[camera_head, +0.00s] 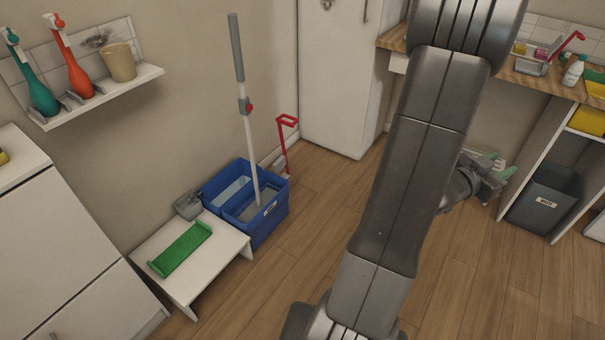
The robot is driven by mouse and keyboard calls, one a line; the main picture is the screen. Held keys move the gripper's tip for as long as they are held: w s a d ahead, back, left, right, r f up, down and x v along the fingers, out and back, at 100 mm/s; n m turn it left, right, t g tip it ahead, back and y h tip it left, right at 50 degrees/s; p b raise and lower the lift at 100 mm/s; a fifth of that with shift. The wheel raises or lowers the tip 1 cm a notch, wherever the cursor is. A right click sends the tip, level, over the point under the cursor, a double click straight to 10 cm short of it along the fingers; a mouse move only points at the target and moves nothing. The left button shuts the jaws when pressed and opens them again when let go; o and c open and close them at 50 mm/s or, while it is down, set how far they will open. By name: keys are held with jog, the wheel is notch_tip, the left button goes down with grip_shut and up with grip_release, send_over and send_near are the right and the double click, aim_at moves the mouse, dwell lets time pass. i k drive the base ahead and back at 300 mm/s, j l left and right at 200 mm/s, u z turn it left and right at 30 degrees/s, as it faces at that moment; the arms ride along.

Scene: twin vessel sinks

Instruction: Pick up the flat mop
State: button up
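A mop with a pale pole (249,135), a dark grey grip at the top and a red-and-grey clamp partway down stands nearly upright in a blue two-part bucket (265,226). Its lower end is inside the front compartment, so its head cannot be made out. My gripper (494,178) is to the right of my arm, well away from the mop and bucket. It is small and partly hidden by my arm, and I cannot tell whether its fingers are open.
A low white stool (222,243) with a green tray-like piece (181,249) stands left of the bucket. A grey scoop (188,205) and a red-handled tool (286,140) are beside the bucket. A grey bin (545,198) stands at right. Wooden floor (300,250) between is clear.

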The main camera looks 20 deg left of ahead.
aim_at(267, 194)
jog(key=i+j+u, duration=0.2)
jog(key=i+u, duration=0.15)
jog(key=i+j+u, duration=0.1)
jog(key=i+u, duration=0.25)
jog(key=i, duration=0.15)
jog(key=u, duration=1.6)
